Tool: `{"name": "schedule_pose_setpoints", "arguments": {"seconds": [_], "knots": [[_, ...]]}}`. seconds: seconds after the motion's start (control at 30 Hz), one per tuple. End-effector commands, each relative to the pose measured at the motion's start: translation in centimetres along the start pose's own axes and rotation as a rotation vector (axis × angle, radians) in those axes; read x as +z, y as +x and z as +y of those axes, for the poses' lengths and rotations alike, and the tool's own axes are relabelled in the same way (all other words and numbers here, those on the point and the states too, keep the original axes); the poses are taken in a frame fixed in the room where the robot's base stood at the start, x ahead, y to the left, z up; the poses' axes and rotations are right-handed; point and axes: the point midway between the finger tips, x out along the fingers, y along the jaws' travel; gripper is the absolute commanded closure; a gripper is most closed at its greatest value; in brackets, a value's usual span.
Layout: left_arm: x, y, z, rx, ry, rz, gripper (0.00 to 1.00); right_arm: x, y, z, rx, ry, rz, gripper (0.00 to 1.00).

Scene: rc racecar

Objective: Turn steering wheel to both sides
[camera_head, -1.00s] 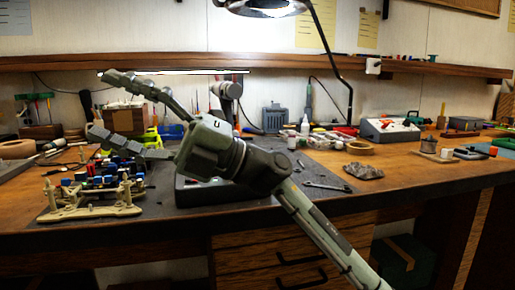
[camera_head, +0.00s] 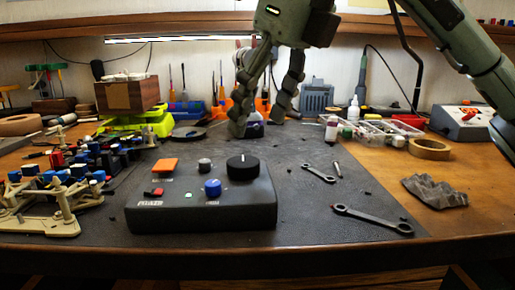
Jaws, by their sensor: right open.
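A dark grey control box (camera_head: 205,215) sits on the black mat near the front edge of the bench. On its top are a large black round knob (camera_head: 242,167), a blue knob (camera_head: 212,187), a small grey knob (camera_head: 205,165) and an orange switch (camera_head: 165,166). The black knob, at the box's back right, is the most wheel-like part. My right gripper (camera_head: 257,122) hangs down from above, behind the black knob in the picture. Its two fingers are spread, with nothing between them held, and it appears apart from the box. My left gripper is not in view.
A beige frame (camera_head: 62,208) with several blue, red and black parts stands left of the box. Wrenches (camera_head: 372,220) and a crumpled grey cloth (camera_head: 434,191) lie to the right. Bottles and a parts tray (camera_head: 385,132) stand behind. The mat right of the box is mostly clear.

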Motion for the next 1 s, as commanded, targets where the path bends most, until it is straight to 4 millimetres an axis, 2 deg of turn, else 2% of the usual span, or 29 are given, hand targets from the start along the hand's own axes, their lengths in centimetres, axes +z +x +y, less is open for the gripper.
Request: {"name": "schedule_pose_setpoints", "arguments": {"seconds": [0.3, 0.43, 0.6, 0.83, 1.0], "knots": [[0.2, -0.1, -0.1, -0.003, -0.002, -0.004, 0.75, -0.1, 4.9, 0.1, 0.005, -0.002, 0.003, 0.36], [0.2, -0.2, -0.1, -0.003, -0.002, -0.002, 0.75, 0.0, 6.5, 0.1, 0.005, -0.002, 0.001, 0.36], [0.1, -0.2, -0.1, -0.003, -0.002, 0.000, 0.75, 0.0, 7.4, 0.1, 0.004, -0.001, 0.000, 0.36], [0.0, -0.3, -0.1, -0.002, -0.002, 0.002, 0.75, 0.0, 7.5, 0.1, 0.005, -0.002, -0.001, 0.36], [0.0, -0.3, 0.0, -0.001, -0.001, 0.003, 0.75, 0.0, 7.5, 0.1, 0.005, -0.002, -0.001, 0.56]]}}
